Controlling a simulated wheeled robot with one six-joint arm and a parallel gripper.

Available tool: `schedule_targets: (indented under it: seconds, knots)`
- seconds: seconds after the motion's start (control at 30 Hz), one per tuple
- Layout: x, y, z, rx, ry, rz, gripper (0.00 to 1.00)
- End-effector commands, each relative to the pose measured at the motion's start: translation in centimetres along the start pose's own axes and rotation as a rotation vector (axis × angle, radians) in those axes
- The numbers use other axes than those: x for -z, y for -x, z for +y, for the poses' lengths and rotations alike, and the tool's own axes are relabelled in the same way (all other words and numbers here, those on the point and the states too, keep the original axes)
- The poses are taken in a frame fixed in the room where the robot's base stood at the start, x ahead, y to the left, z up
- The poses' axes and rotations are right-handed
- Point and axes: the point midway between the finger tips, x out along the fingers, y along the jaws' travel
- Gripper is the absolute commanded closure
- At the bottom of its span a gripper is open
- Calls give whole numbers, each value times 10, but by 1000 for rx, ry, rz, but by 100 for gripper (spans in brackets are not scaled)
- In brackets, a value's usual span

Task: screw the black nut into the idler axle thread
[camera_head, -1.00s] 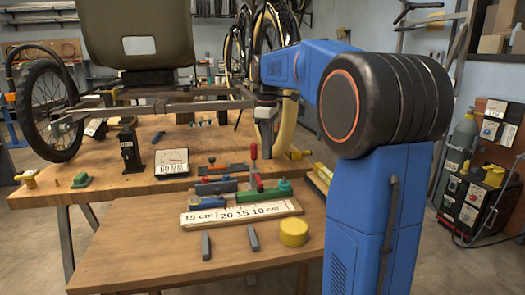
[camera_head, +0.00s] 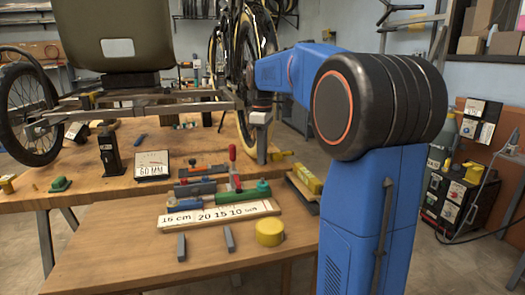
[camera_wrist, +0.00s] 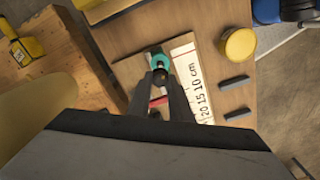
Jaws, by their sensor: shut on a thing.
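In the wrist view my gripper (camera_wrist: 160,82) is shut on a small dark round piece, which I take to be the black nut (camera_wrist: 159,75). Behind the fingertips lie a teal-green part and the ruler board, lower down on the table. In the head view my gripper (camera_head: 260,117) hangs from the blue arm beside the right end of the grey trike frame (camera_head: 150,104). The nut is too small to make out there. I cannot pick out the idler axle thread in either view.
The ruler board (camera_head: 190,222) with red, green and blue clamps lies on the lower table (camera_head: 120,254). Two grey blocks and a yellow round tub (camera_head: 270,232) stand in front. The wooden bench (camera_head: 90,176) carries a black post (camera_head: 110,150) and a 60 MM sign (camera_head: 152,163).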

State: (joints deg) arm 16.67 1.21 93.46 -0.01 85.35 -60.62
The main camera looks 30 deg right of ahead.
Motion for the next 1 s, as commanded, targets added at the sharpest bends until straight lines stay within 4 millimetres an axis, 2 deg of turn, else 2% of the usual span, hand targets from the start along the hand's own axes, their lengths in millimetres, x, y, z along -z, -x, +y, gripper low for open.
schedule_targets:
  seconds: [0.5, 1.0]
  knots:
    - [0, -37, 0, 0, 0, 0, 100]
    - [0, -43, 0, 0, 0, 0, 100]
